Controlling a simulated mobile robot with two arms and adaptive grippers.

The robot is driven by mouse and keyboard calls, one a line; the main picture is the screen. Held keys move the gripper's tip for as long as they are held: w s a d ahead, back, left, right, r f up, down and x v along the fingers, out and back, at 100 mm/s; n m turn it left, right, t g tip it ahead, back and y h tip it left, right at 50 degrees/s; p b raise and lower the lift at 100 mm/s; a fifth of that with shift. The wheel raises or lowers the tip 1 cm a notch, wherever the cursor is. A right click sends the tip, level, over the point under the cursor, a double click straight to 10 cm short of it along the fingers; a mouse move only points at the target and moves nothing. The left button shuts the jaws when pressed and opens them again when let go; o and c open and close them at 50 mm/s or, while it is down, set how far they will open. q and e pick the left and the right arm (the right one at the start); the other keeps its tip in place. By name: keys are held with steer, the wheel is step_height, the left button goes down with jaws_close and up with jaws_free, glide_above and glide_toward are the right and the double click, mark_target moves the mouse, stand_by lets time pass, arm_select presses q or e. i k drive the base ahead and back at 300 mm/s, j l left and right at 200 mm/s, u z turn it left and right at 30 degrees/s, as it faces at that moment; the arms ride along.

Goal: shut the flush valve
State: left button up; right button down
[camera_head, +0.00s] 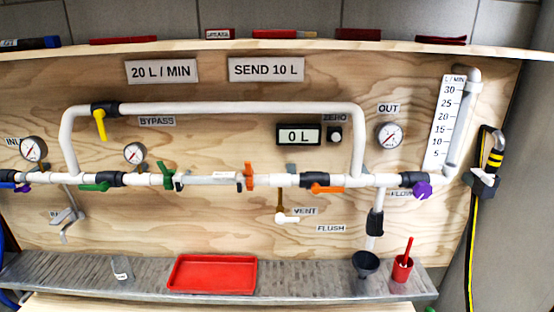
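The FLUSH label (331,228) is on the plywood board at lower right. Just right of it, a black valve body (376,222) sits on a short white pipe that drops from the main line. I take this to be the flush valve. Its handle is too dark and small to tell from the body, so I cannot tell whether it is open or shut. A dark funnel (366,264) stands below the pipe's lower end. Neither of my grippers is in view.
A red cup (402,270) with a red stick stands right of the funnel on the grey ledge (320,286). A red tray (212,274) lies to the left. The orange handle (327,188) and purple knob (422,190) are above. The board around the valve is clear.

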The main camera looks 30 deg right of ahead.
mark_target(379, 231)
steer(key=z, duration=1.65)
